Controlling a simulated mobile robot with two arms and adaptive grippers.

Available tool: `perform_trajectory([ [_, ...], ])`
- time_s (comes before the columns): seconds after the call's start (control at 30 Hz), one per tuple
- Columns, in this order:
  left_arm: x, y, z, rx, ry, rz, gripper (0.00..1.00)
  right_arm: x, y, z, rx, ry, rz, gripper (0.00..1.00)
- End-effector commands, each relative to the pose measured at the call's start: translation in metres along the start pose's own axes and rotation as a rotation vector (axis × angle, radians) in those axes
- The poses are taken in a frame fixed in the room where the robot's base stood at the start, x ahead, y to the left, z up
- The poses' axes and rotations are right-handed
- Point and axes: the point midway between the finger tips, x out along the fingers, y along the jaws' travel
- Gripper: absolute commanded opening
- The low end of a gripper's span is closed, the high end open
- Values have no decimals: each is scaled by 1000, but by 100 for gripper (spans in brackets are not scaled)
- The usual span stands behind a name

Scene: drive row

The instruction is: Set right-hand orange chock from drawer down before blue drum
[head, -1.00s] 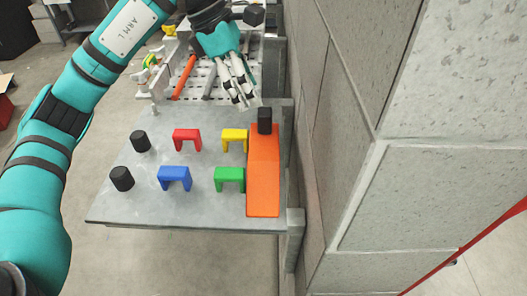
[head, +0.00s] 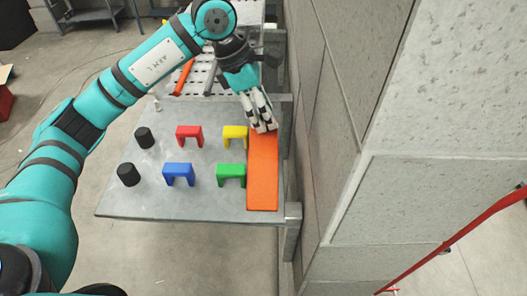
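The orange chock (head: 262,180) is a long wedge-like block lying along the right edge of a grey flat surface (head: 207,205), which may be the drawer. My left gripper (head: 263,128) is over the far end of the chock, fingers pointing down. The chock's black knob is hidden behind the fingers, and I cannot tell whether they touch or grip it. My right gripper is out of view. No blue drum shows.
Red (head: 189,134), yellow (head: 235,135), blue (head: 178,173) and green (head: 231,174) arches and two black cylinders (head: 128,174) stand left of the chock. A grey block wall (head: 335,130) rises close on the right. A red rail (head: 455,240) is at far right.

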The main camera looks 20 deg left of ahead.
Motion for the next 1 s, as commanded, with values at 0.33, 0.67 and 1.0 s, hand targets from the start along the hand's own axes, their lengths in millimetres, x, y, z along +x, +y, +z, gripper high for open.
perform_trajectory([
  [0.33,0,0,0,0,0,0,3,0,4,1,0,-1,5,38],
  [0.67,-2,0,1,0,-2,2,0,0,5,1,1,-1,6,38],
  [1.0,-16,1,8,1,-4,4,0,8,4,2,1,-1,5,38],
])
